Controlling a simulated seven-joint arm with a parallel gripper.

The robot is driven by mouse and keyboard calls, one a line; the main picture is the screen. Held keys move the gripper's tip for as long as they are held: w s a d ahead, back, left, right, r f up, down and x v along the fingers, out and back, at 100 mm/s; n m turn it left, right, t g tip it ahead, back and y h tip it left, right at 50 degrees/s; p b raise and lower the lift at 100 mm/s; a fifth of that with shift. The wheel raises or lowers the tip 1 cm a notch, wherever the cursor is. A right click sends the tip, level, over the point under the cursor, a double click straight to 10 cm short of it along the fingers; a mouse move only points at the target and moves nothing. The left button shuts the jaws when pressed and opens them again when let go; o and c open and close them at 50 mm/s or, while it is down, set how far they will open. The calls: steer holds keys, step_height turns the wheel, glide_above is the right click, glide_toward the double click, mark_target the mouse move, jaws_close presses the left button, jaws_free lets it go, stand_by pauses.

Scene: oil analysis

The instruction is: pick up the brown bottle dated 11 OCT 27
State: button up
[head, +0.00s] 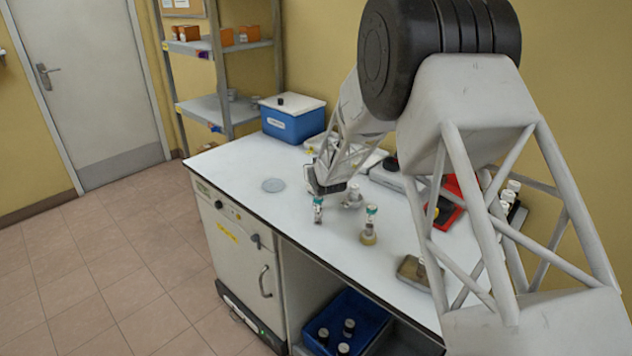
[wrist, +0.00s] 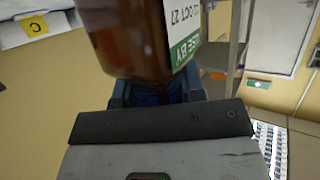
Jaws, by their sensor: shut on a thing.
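A brown bottle (wrist: 130,40) fills the top middle of the wrist view, close to the camera. Its white and green label reads "11 OCT 27" and "USE BY", seen tilted. My gripper (wrist: 160,92) is shut on this bottle; the bottle's far side and the contact are partly hidden. In the head view my gripper (head: 319,194) is over the left part of the white bench.
A teal-topped container (head: 369,226) stands on the bench (head: 240,160) to the right of my gripper. A blue box (head: 293,122) stands behind. A blue crate (head: 318,309) with several dark-topped items is below the bench.

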steer(key=shift+f, duration=0.1)
steer(key=shift+r, duration=0.75)
steer(key=shift+s+a+r, duration=0.15)
steer(key=shift+r, duration=0.4)
steer(key=shift+s+a+r, duration=0.15)
steer(key=shift+r, duration=0.4)
steer(key=s+a, duration=1.2)
steer(key=shift+r, duration=0.1)
